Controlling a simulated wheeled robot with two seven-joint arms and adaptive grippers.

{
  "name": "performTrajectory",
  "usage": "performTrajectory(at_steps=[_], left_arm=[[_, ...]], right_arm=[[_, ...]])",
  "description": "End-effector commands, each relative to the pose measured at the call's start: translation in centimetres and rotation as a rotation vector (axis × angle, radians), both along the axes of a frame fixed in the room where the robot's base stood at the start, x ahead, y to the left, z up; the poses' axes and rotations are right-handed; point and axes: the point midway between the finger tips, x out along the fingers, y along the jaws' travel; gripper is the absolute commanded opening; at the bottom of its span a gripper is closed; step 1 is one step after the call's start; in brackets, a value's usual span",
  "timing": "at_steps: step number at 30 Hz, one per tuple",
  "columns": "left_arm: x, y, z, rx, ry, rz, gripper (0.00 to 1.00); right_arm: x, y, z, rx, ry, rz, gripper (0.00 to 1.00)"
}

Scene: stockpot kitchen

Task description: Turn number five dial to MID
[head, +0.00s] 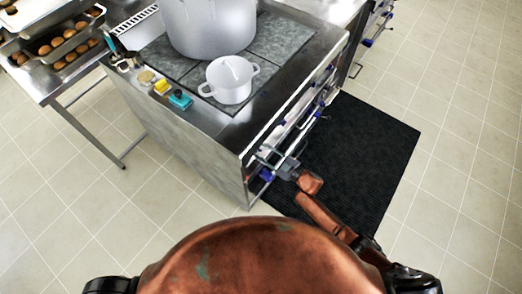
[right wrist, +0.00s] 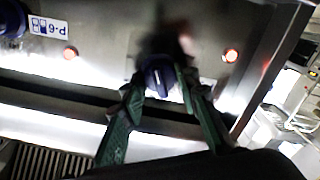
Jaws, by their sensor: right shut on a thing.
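In the right wrist view a dark blue dial (right wrist: 157,72) sits on the steel front panel. The two green fingers of my right gripper (right wrist: 162,88) are closed on it from both sides. A white label (right wrist: 207,82) beside this dial is mostly hidden by a finger, so I cannot read its number or setting. In the head view my right gripper (head: 272,158) is at the near end of the stove's front (head: 290,125), where the dial itself is too small to make out. My left gripper is not in view.
A second blue dial (right wrist: 12,18) has a label reading P-6, upside down. A large pot (head: 212,25) and a small white pot (head: 230,80) stand on the stove. A black mat (head: 365,150) lies in front of it.

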Motion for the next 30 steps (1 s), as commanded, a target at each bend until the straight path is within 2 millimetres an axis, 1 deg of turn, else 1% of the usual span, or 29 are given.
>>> performTrajectory(at_steps=[6,12,29,30], left_arm=[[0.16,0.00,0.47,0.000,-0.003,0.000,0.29],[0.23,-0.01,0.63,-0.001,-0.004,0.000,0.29],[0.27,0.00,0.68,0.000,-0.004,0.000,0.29],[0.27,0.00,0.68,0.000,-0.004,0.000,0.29]], right_arm=[[0.09,-0.15,-0.02,0.074,0.106,-0.001,0.05],[0.09,-0.19,-0.06,0.116,0.164,-0.003,0.05],[0.07,-0.18,-0.13,0.134,0.190,-0.003,0.05],[0.06,-0.17,-0.13,0.134,0.190,-0.003,0.30]])
